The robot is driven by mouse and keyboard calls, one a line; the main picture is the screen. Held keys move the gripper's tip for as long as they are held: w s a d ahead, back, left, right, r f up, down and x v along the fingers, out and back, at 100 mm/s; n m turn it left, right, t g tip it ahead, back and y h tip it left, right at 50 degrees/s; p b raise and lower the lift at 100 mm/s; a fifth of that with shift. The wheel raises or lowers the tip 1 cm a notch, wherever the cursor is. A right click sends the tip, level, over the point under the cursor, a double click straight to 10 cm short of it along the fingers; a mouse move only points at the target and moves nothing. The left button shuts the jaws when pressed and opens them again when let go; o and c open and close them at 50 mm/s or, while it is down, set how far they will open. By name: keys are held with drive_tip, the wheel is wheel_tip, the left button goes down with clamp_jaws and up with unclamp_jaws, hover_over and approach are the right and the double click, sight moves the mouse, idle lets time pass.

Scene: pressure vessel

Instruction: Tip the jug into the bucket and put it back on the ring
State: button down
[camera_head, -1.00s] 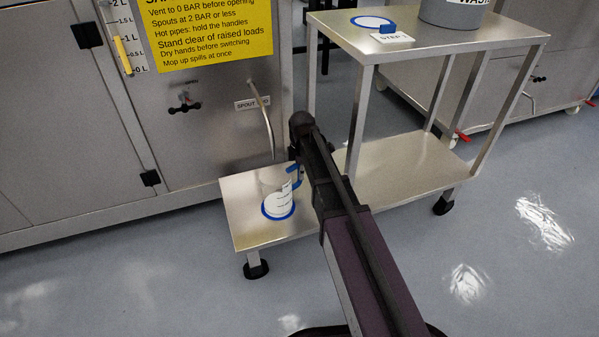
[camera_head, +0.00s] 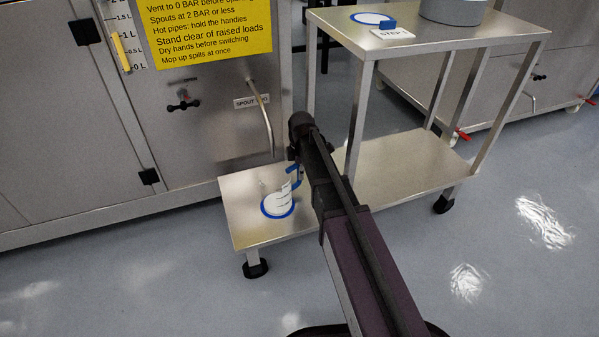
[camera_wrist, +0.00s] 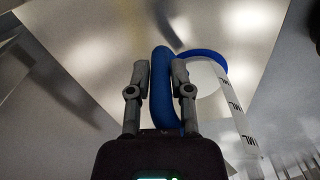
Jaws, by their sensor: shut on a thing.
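A clear jug (camera_head: 284,197) with dark markings and a blue handle (camera_head: 294,178) is at the blue ring (camera_head: 277,214) on the low steel shelf; whether its base touches the shelf is hard to tell. My gripper (camera_wrist: 162,72) is shut on the blue handle (camera_wrist: 162,95), one finger on each side, in the wrist view. The jug's clear wall (camera_wrist: 232,100) shows right of the fingers. A grey bucket (camera_head: 450,11) stands on the top shelf at the upper right, cut off by the frame. A second blue ring (camera_head: 372,19) lies left of the bucket.
A steel cabinet (camera_head: 215,125) with a bent spout pipe (camera_head: 264,110) stands behind the low shelf (camera_head: 245,228). The steel cart's top shelf (camera_head: 440,44) overhangs a bare lower shelf (camera_head: 405,170). A small white sign (camera_head: 393,34) stands near the top shelf's front. Floor at right is open.

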drive_tip(key=shift+f+b, duration=0.35)
drive_tip(key=shift+f, duration=0.05)
drive_tip(key=shift+c, duration=2.3)
unclamp_jaws()
drive_tip(key=shift+r, duration=0.2)
